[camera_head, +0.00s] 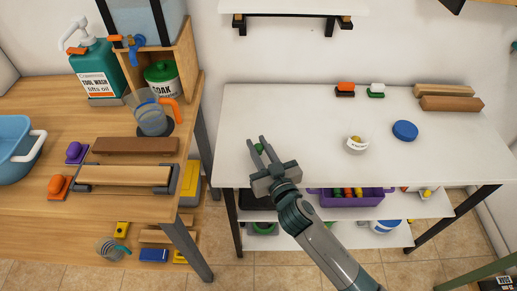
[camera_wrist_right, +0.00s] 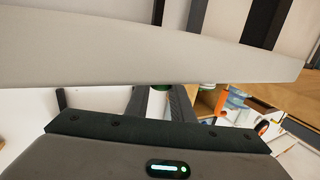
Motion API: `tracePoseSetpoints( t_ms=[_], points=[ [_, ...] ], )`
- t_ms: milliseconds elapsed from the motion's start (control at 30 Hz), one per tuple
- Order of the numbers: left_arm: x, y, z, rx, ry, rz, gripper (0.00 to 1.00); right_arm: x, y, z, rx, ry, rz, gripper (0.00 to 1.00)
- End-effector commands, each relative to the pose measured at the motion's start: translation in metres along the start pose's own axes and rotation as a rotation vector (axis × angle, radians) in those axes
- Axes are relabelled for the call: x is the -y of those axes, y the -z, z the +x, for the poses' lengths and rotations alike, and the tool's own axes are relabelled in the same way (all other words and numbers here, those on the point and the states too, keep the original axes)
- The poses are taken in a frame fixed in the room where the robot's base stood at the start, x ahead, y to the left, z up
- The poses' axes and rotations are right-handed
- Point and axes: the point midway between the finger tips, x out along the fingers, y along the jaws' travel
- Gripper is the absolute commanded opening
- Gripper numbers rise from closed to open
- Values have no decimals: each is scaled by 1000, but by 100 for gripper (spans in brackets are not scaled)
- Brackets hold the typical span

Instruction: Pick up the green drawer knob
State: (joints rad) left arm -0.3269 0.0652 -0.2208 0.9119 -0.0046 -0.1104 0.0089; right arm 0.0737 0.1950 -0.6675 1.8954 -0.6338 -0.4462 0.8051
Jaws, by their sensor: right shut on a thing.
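The green drawer knob (camera_head: 259,148) is a small green piece between the fingers of my right gripper (camera_head: 257,146), which is shut on it. In the head view they appear over the left part of the white table (camera_head: 300,115); the height above it is hard to tell. In the right wrist view, a bit of green (camera_wrist_right: 160,87) shows between the fingers, and most of it is hidden. My left gripper is not in view.
A purple bin (camera_head: 345,200) is on the shelf below. A wooden bench (camera_head: 30,95) with bottles stands at left.

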Motion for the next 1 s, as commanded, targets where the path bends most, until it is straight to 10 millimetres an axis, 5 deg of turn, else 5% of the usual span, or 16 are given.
tracePoseSetpoints(
  t_ms=[167,600,1000],
  points=[
    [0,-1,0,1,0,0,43,0,30,-1,-5,2,0,0],
    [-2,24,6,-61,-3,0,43,-80,74,-29,-2,-1,-4,0],
    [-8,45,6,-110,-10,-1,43,-111,94,-40,0,1,-1,0]
  ],
)
